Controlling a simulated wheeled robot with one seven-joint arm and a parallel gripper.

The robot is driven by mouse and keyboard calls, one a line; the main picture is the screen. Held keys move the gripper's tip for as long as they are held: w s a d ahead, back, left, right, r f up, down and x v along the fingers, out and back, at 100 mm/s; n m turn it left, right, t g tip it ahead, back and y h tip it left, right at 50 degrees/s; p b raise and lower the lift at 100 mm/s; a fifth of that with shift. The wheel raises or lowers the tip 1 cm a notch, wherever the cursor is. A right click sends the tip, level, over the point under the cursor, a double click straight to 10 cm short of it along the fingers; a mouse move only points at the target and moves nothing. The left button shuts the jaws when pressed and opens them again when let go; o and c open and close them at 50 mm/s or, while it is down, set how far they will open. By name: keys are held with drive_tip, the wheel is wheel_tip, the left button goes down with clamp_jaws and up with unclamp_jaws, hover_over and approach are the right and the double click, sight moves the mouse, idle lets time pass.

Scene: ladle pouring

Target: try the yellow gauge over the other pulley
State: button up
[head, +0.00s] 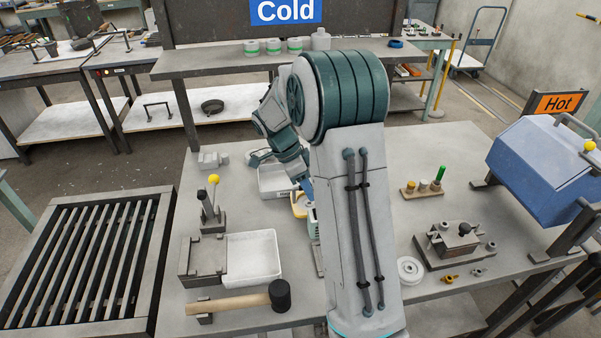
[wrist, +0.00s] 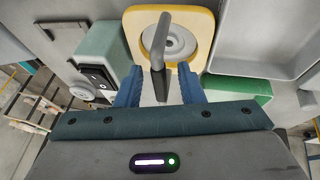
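The yellow gauge (wrist: 138,22) is a flat plate with rounded corners and a grey upright handle (wrist: 157,45). My gripper (wrist: 160,92) has its blue fingers closed on either side of the handle's lower part. A round grey pulley-like disc (wrist: 178,38) shows within the gauge's opening; I cannot tell whether the gauge is seated around it or hovers above. In the head view only a yellow edge of the gauge (head: 298,206) shows beside my arm, which hides the rest. Another pulley, a pale wheel (head: 410,269), lies on the table right of my arm.
A pale green box with a black switch (wrist: 103,72) stands close beside the gauge. A tray (head: 274,182) is behind it. A white tray (head: 253,258), a mallet (head: 235,302) and a clamp fixture (head: 455,244) occupy the table. A blue machine (head: 545,170) stands at right.

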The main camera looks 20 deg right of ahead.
drive_tip(key=v, duration=1.3)
drive_tip(key=shift+r+b, duration=0.2)
drive_tip(key=shift+b, duration=0.2)
drive_tip(key=s+d+y+p, duration=0.1)
drive_tip(key=d+y+p, duration=0.3)
drive_tip(key=d+p, duration=0.15)
drive_tip(key=shift+m+t, duration=0.3)
drive_tip(key=shift+t, duration=0.1)
drive_tip(key=f, duration=0.3)
drive_tip(key=s+f, duration=0.1)
drive_tip(key=f, duration=0.5)
drive_tip(key=shift+s+d+p, duration=0.1)
drive_tip(key=shift+s+p, duration=0.2)
drive_tip(key=shift+s, duration=0.05)
drive_tip(key=shift+s+a+f+p, duration=0.1)
drive_tip(key=shift+s+f+p, duration=0.15)
drive_tip(key=shift+f, duration=0.65)
drive_tip(key=shift+s+a+f+p, duration=0.15)
drive_tip(key=shift+f+p, duration=0.15)
drive_tip(key=shift+f, duration=0.6)
drive_tip(key=shift+s+f+p, duration=0.2)
drive_tip(key=shift+f+p, duration=0.05)
drive_tip(key=shift+f, duration=0.65)
clamp_jaws()
